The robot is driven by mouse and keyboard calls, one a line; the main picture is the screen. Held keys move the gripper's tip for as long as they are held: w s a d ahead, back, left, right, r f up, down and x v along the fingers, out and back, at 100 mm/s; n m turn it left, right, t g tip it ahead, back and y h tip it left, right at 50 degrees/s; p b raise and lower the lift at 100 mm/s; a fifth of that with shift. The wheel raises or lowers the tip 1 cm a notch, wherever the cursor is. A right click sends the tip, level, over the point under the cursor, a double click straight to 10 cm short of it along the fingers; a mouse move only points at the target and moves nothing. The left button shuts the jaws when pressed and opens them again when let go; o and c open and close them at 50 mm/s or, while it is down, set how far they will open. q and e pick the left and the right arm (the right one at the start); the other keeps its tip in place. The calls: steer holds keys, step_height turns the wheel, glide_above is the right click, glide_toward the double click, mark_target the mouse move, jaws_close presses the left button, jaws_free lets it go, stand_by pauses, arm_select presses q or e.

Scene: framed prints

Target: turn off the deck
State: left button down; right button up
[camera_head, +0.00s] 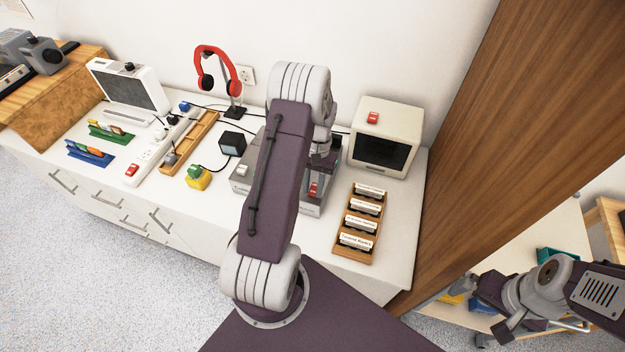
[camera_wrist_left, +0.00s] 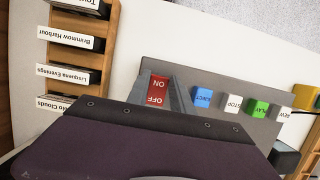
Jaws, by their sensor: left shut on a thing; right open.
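The deck (camera_head: 241,186) is a grey box on the white counter, mostly hidden behind my left arm in the head view. Its red rocker switch (camera_head: 313,189), marked ON and OFF, also shows in the left wrist view (camera_wrist_left: 158,89), with grey parts on both sides. Blue EJECT (camera_wrist_left: 202,96), white STOP, green PLAY and white REW keys stand beside it. My left gripper (camera_head: 321,165) is over the deck, shut at the switch; its fingertips are not clear. My right gripper (camera_head: 492,306) is open and empty at lower right, away from the deck.
A wooden rack (camera_head: 341,238) of labelled cassettes stands right of the deck. Behind it is a cream box with a dark screen (camera_head: 384,150) and a red switch. A power strip (camera_head: 150,158), headphones (camera_head: 238,75) and a radio (camera_head: 130,88) are to the left. A wooden panel (camera_head: 480,150) borders the right.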

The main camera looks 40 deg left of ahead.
mark_target(316, 184)
arm_select(q)
steer(key=shift+w, duration=0.1)
stand_by(0.3)
steer(key=c, duration=1.1)
jaws_free()
steer(key=shift+r, duration=0.1)
steer(key=v, duration=0.9)
steer(key=shift+w+a, duration=0.1)
steer(key=shift+w, duration=0.05)
